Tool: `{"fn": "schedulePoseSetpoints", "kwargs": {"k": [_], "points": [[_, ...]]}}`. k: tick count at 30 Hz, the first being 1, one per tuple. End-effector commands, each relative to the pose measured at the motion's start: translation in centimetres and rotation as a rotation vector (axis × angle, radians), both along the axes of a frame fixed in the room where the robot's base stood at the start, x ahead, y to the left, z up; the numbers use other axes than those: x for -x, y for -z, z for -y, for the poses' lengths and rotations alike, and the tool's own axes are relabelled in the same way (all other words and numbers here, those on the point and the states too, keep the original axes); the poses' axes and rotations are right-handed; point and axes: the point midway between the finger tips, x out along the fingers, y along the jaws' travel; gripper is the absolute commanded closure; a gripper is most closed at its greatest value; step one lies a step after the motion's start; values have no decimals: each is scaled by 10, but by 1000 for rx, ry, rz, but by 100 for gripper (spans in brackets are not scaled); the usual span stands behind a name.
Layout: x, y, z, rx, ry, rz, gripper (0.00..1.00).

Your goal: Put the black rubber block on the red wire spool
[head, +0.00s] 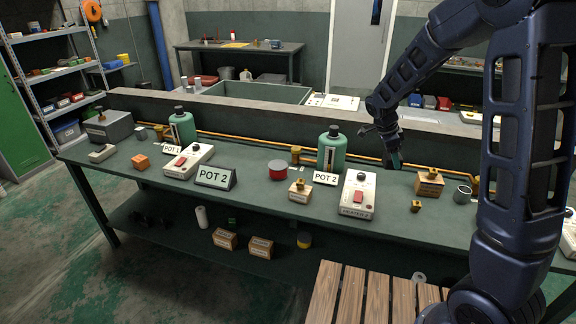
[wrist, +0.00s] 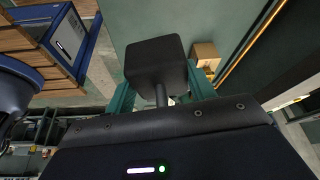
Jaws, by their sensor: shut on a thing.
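My gripper (head: 392,158) hangs above the back of the bench, right of the POT 2 bottle. In the wrist view its two teal fingers (wrist: 162,92) are on either side of a dark block, which I take as the black rubber block (wrist: 155,60), and are shut on it. In the head view the block cannot be made out clearly at the gripper. The red wire spool (head: 278,174), a short red cylinder with a grey top, stands upright on the bench left of the POT 2 bottle. It is apart from my gripper. Nothing is seen on its top.
The green POT 2 bottle (head: 331,150) stands between the spool and my gripper. A wooden box (head: 429,183) is at right. A low wall (head: 250,122) runs behind.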

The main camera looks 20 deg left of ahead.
Motion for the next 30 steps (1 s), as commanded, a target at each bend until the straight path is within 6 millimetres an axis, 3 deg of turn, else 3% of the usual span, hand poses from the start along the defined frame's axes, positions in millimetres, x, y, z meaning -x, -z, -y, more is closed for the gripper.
{"fn": "schedulePoseSetpoints", "kwargs": {"k": [6,15,24,30], "points": [[-45,-13,-84,-8,-255,-2,75],[-85,-29,-209,-12,-621,-7,75],[-99,-42,-339,-9,-986,-7,75],[-98,-50,-412,-4,-1194,0,75]]}}
